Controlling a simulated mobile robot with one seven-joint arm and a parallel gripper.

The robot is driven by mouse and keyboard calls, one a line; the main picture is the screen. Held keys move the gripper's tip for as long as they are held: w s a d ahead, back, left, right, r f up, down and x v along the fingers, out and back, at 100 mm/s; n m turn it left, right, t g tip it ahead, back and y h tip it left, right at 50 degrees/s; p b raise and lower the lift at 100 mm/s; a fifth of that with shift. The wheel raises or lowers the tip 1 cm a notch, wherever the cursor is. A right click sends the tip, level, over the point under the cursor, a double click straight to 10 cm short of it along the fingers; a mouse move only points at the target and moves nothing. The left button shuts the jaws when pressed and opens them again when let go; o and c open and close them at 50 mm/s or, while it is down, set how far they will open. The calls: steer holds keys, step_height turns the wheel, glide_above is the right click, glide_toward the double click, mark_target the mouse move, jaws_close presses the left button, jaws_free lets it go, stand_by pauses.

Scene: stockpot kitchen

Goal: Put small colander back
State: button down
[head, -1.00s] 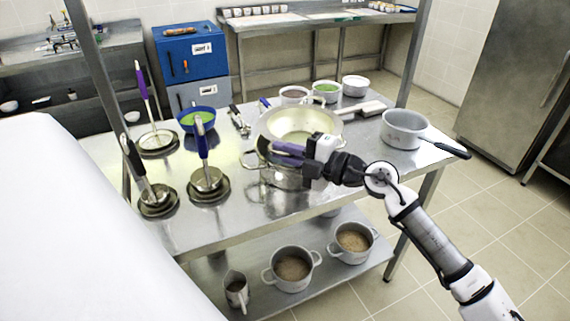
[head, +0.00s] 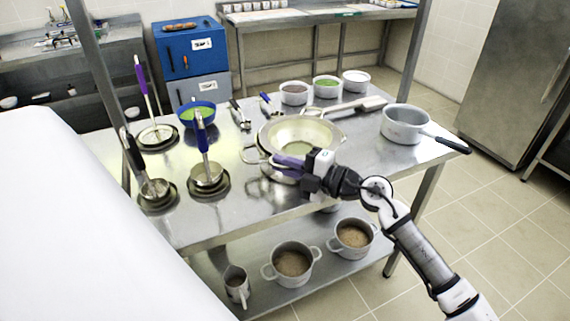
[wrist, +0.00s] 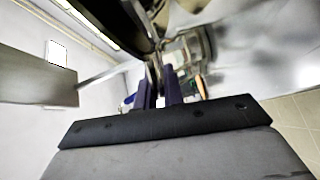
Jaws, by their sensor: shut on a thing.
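A wide metal bowl with a broad rim, which I take as the small colander (head: 325,138), is at the middle of the metal table in the head view. My gripper (head: 280,161), with purple fingers, is shut at its near side, on the rim as far as I can tell. The bowl appears level, over or in a metal pot whose loop handle (head: 250,154) shows at left. The fingers hide part of the near side, so I cannot tell whether bowl and pot touch. In the wrist view, the gripper (wrist: 163,72) has its fingers close together under a dark curved edge.
A saucepan (head: 405,122) stands at right, its handle over the table edge. Several small pots line the back. A blue bowl (head: 197,112) and upright ladles (head: 207,172) stand at left. Pots (head: 292,262) sit on the lower shelf.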

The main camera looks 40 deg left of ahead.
steer(key=c, duration=1.5)
jaws_free()
